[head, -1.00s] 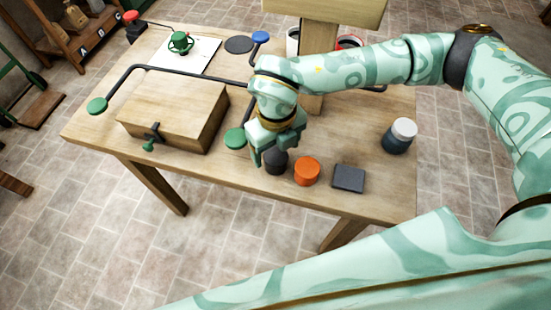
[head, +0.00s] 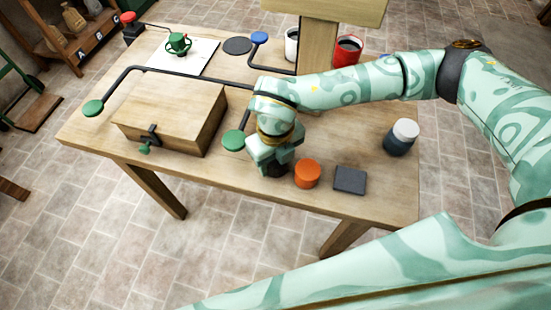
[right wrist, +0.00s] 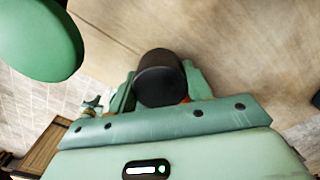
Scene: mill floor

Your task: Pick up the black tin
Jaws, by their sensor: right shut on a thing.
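The black tin (head: 281,170) is near the front edge of the wooden table, mostly hidden by my right gripper (head: 271,166) in the head view. In the right wrist view, the black tin (right wrist: 160,80) sits between the two green fingers of my right gripper (right wrist: 160,92). The fingers are shut on its sides. I cannot tell whether the tin is touching the tabletop. My left gripper is not in view.
An orange tin (head: 307,173) stands close to the right of the gripper, with a dark square pad (head: 349,180) beyond it. A white-lidded jar (head: 402,136) stands farther right. A wooden box (head: 172,113) and a green disc (head: 233,140) are at left.

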